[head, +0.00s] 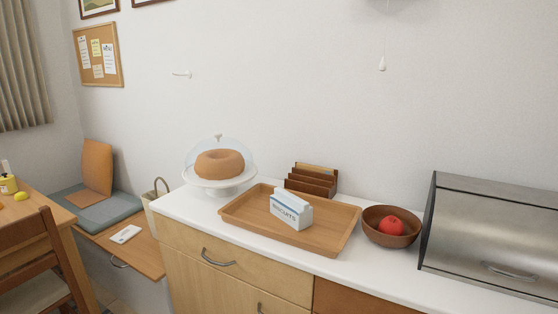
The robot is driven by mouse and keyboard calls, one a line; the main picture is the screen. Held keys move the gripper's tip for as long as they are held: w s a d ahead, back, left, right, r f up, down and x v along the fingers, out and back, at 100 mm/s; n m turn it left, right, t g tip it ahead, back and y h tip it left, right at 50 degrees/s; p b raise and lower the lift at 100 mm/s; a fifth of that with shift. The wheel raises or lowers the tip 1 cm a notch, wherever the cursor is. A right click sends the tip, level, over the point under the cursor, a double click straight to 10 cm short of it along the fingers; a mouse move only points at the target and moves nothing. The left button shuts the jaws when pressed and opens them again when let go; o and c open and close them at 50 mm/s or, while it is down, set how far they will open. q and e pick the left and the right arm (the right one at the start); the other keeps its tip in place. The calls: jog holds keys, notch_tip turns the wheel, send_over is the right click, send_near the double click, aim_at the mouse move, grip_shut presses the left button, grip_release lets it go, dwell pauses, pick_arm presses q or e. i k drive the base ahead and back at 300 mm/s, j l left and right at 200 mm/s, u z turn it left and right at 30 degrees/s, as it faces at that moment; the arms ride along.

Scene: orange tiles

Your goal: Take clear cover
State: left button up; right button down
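The clear cover (244,154) is a transparent dome with a small knob on top. It sits over a brown ring cake (219,164) on a white cake stand (220,187). The stand is at the left end of the white counter (184,207). Neither of my grippers shows in the head view.
A wooden tray (240,214) holding a white biscuit box (291,210) lies right of the stand. Behind it is a wooden letter rack (312,181). A bowl (391,240) with a red apple (391,226) and a metal bread box (490,235) stand further right.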

aim_at(217, 159)
jog(key=u, duration=0.55)
jog(key=i+u, duration=0.35)
jog(key=i+l+u, duration=0.1)
jog(key=u, duration=0.3)
jog(key=l, duration=0.1)
